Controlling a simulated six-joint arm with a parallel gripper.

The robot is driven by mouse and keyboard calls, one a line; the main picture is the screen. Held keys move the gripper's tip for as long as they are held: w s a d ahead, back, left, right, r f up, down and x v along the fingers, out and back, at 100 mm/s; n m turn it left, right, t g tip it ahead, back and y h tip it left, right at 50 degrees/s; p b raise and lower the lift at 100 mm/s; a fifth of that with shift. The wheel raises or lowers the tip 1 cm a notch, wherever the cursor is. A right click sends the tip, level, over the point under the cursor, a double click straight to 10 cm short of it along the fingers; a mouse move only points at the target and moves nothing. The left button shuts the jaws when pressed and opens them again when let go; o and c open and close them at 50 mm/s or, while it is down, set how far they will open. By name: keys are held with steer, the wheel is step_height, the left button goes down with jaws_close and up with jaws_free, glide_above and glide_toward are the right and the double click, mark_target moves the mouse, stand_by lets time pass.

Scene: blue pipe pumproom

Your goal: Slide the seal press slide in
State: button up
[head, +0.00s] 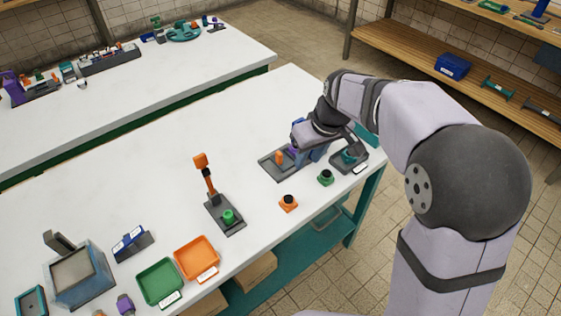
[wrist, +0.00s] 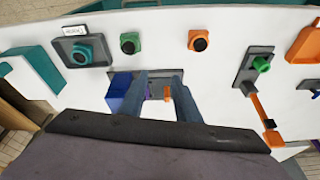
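The seal press stands near the right end of the white workbench. It has a grey base plate (head: 268,170), a blue block (head: 318,151) and a small orange upright piece (head: 279,157). In the wrist view the blue block (wrist: 120,90) is left of my fingers and the orange piece (wrist: 167,92) shows between them. My gripper (wrist: 160,77) is over the press with its two fingers apart. I see nothing clamped between them. In the head view my gripper (head: 296,143) partly hides the press. I cannot tell which part is the slide or how far in it is.
A dark tray with a teal knob (head: 348,157) is just right of the press. A green button (head: 326,177) and an orange button (head: 288,203) are in front. An orange-handled lever (head: 206,180) stands to the left. The bench behind the press is clear.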

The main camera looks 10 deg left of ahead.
steer(key=n+b, duration=0.2)
glide_above(279, 152)
steer(key=s+d, duration=0.3)
steer(key=a+y, duration=0.1)
steer(key=shift+t, duration=0.3)
steer(key=shift+w+p+x, duration=0.2)
steer(key=shift+p+x, duration=0.1)
steer(key=shift+x, duration=1.6)
steer(key=shift+w+p+x, duration=0.15)
steer(key=shift+p+x, duration=0.1)
steer(key=shift+x, duration=1.7)
steer(key=shift+r, duration=0.1)
jaws_close()
